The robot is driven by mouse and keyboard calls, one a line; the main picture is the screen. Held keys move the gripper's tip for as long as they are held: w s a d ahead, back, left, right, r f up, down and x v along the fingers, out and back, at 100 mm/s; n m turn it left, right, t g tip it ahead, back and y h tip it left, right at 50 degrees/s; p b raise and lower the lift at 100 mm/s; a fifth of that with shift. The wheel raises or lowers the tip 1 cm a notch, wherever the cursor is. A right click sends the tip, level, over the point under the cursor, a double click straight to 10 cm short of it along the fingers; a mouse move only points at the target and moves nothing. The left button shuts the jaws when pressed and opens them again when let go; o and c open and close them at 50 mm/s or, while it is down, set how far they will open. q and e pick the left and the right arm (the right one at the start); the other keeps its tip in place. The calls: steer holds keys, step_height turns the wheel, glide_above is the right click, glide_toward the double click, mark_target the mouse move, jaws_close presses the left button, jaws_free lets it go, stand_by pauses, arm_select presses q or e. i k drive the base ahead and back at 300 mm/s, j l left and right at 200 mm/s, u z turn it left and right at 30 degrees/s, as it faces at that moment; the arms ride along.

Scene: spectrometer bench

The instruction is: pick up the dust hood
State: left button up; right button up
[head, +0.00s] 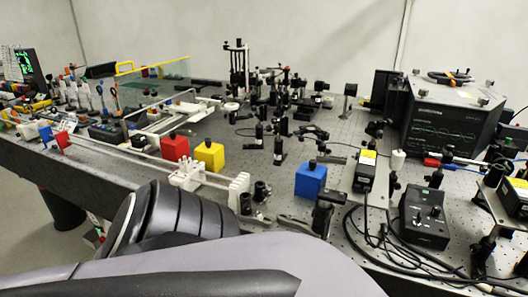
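What looks like the dust hood is a clear, green-tinted box (160,86) on the back left part of the bench in the head view. A yellow bar or handle shows at its upper left edge. Its clear walls make its exact outline hard to tell, and bench parts show through and around it. One of my arms crosses the bottom foreground, well short of the hood. Neither of my grippers can be made out in this view, and nothing is seen touching the hood.
Red (175,147), yellow (209,155) and blue (311,179) blocks stand mid-bench near a long white rail. Optical posts crowd the middle and back. A large black instrument (450,118) stands at right, with a black control box (424,217) and cables in front.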

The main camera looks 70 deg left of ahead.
mark_target(210, 153)
steer(key=u, duration=2.7)
steer(key=i+j, duration=0.05)
steer(key=j, duration=0.05)
